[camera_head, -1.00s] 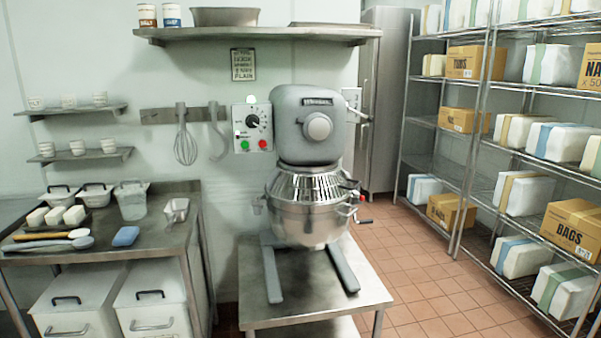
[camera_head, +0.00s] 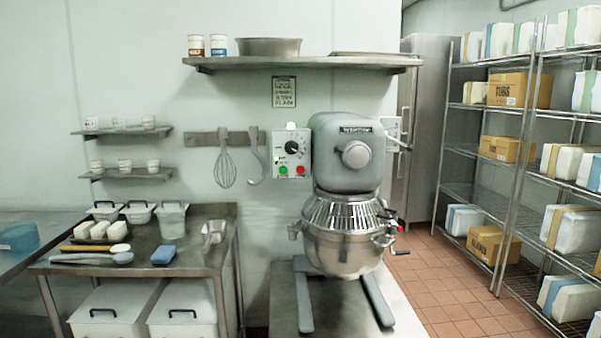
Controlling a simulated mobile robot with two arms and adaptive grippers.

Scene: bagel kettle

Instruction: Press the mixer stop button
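The mixer (camera_head: 345,195) stands on a steel table, its bowl (camera_head: 343,245) under a wire guard (camera_head: 345,214). To the left of its head, a pale control panel (camera_head: 291,153) shows at the wall. The panel has a black dial (camera_head: 292,148), a green button (camera_head: 283,170) at lower left and a red button (camera_head: 299,170) at lower right. No gripper is in view.
A steel side table (camera_head: 190,262) with tubs and tools stands at left. A wall shelf (camera_head: 300,62) hangs above the mixer. Wire racks (camera_head: 490,190) with boxes and wrapped packs line the right. Tiled floor (camera_head: 445,285) is open between mixer and racks.

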